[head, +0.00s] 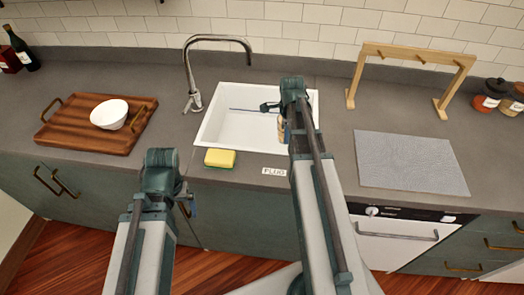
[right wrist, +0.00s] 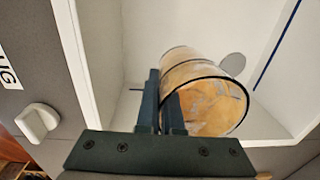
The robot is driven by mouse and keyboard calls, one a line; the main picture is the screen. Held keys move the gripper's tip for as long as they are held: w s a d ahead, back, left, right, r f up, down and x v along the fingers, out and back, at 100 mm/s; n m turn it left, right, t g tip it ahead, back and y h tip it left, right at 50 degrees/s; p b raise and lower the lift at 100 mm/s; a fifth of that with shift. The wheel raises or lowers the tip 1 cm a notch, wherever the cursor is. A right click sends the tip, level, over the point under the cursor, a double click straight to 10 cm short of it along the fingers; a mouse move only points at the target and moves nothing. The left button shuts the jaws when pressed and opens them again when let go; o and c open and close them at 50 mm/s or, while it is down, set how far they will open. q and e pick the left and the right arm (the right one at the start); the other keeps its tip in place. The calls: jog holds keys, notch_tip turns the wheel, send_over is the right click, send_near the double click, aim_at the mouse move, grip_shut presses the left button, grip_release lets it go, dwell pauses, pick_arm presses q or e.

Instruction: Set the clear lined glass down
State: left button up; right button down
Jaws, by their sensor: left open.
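The clear lined glass (right wrist: 205,92) shows large in the right wrist view, tilted on its side there, with dark lines and a brownish tint. My right gripper (right wrist: 163,98) has its two fingers close together at the glass's rim, shut on its wall. In the head view the glass (head: 282,129) is partly hidden by my right arm, over the right part of the white sink (head: 213,124). I cannot tell whether it touches the sink floor. My left gripper (head: 191,206) is open and low in front of the counter edge, mostly hidden by its wrist.
A yellow sponge (head: 220,158) lies at the sink's front edge beside a "PLUG" label (head: 274,172). A thin blue stick (head: 244,110) lies in the sink. The faucet (head: 190,75) stands behind. A wooden tray (head: 70,139) with a white bowl (head: 109,114) is left; a grey mat (head: 410,163) is right.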

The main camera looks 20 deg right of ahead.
jog(key=shift+f, duration=0.5)
notch_tip(320, 180, down, 10)
jog(key=b, duration=1)
jog(key=shift+r, duration=0.1)
jog(key=shift+f+b, duration=0.2)
jog(key=shift+b, duration=0.1)
jog(key=c, duration=1.1)
grip_release()
jog(key=shift+r, duration=0.1)
jog(key=shift+r, duration=0.15)
jog(key=r+p, duration=1.2)
jog(key=shift+s+a, duration=0.15)
jog(key=shift+s, duration=0.15)
